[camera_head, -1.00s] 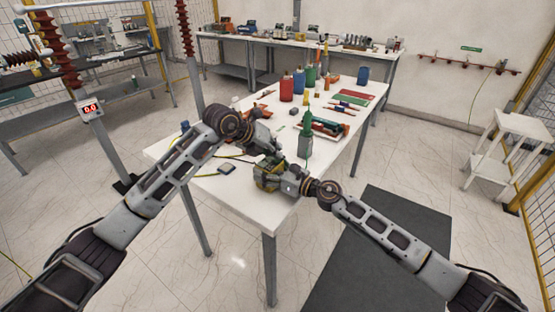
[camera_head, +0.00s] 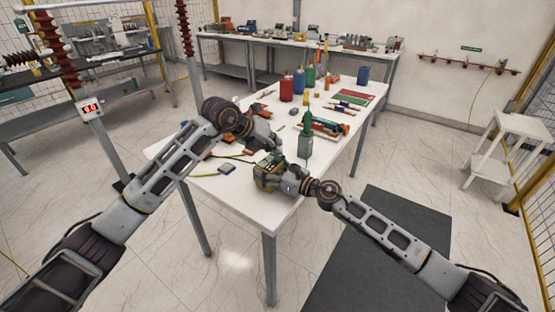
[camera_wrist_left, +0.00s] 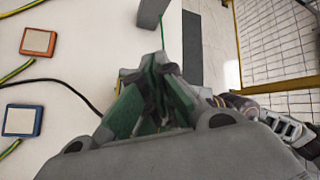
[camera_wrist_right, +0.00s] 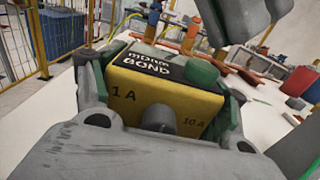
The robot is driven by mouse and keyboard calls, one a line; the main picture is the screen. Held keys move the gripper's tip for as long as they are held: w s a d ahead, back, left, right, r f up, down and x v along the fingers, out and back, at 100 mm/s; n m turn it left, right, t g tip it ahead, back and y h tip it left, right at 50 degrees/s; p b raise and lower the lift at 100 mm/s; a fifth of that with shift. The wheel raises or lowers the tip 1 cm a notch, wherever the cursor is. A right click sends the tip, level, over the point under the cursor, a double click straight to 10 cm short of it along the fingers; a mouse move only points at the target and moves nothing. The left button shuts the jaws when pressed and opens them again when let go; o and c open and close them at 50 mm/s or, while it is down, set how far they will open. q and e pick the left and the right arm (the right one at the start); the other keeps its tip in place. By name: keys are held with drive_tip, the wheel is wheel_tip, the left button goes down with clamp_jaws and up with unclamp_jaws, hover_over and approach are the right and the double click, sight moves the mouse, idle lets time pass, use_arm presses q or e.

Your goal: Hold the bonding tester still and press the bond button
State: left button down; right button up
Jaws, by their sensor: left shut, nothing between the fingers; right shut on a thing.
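The bonding tester, a yellow box with a black label strip (camera_wrist_right: 165,90), is clamped between the fingers of my right gripper (camera_head: 268,178). In the head view its top (camera_head: 270,162) shows at the near part of the white table. The green bond button (camera_wrist_right: 201,70) stands on its top face, clear of any finger. My left gripper (camera_head: 277,146) is shut and empty, just beyond and above the tester. Its closed fingertips (camera_wrist_left: 155,90) show in the left wrist view, and part of it (camera_wrist_right: 218,25) hangs above the button in the right wrist view.
On the white table (camera_head: 207,186) lie a blue-framed pad (camera_head: 227,169), an orange-framed pad (camera_wrist_left: 38,42) and cables. Red (camera_head: 286,90) and blue (camera_head: 363,76) containers stand farther back.

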sight(275, 157)
use_arm(q)
drive_tip(key=shift+r, duration=0.1)
drive_tip(key=shift+r, duration=2.4)
use_arm(e)
drive_tip(key=o, duration=1.5)
drive_tip(key=shift+v, duration=5.95)
